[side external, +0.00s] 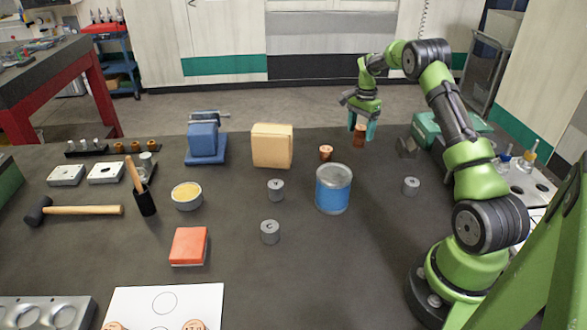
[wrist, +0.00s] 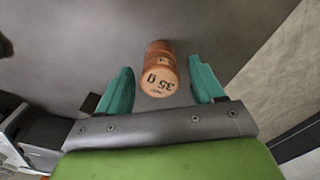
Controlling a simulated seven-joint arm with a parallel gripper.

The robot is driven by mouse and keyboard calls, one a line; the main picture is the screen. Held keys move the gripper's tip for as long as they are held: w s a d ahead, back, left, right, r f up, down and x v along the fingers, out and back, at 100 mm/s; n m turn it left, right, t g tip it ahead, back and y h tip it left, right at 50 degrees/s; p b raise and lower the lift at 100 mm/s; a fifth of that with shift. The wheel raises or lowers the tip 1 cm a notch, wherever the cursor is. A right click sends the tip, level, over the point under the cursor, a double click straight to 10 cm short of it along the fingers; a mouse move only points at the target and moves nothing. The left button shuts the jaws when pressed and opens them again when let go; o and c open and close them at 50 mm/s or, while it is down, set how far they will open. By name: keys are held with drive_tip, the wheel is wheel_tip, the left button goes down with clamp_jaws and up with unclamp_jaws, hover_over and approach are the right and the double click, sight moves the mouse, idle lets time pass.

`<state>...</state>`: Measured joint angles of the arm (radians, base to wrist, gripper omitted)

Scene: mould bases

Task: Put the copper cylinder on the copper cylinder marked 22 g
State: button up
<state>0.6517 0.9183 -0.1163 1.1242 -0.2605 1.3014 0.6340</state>
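My gripper (side external: 361,127) is open at the far right of the table, pointing down, with its teal fingers on either side of a copper cylinder (side external: 359,137). In the wrist view this cylinder (wrist: 160,72) lies between the open fingers (wrist: 160,64), with a gap on each side, and its top reads 35 g. Another copper cylinder (side external: 325,153) stands to its left, behind the blue tin. Two more copper-coloured tops (side external: 194,325) (side external: 115,326) show at the bottom edge, on the white sheet, mostly cut off. I cannot read a 22 g mark on any of them.
The blue tin (side external: 333,190) stands nearer the camera. Grey cylinders (side external: 275,189) (side external: 270,232) (side external: 411,186) stand around it. A tan block (side external: 272,146), a blue vise (side external: 205,142) and a red block (side external: 188,246) are left. The white sheet (side external: 208,300) lies at the front.

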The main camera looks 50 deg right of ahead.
sight(361, 127)
wheel_tip(361, 127, up, 12)
drive_tip(key=a+r+n+t, duration=0.2)
drive_tip(key=a+r+n, duration=0.1)
drive_tip(key=a+r, duration=0.5)
drive_tip(key=s+a+r+n+t, duration=0.1)
drive_tip(key=a+r+n, duration=0.1)
drive_tip(key=a, duration=0.5)
drive_tip(key=s+a+r+n+t, duration=0.1)
drive_tip(key=s+a+r+n, duration=0.15)
drive_tip(key=a, duration=0.45)
drive_tip(key=s+a+f+n+t+y, duration=0.2)
drive_tip(key=s+a+n, duration=0.6)
drive_tip(key=s+a, duration=0.6)
drive_tip(key=a+f+t, duration=0.1)
drive_tip(key=a+f, duration=0.1)
drive_tip(key=a, duration=0.1)
drive_tip(key=shift+s+a+n, duration=0.2)
drive_tip(key=shift+s+n, duration=0.15)
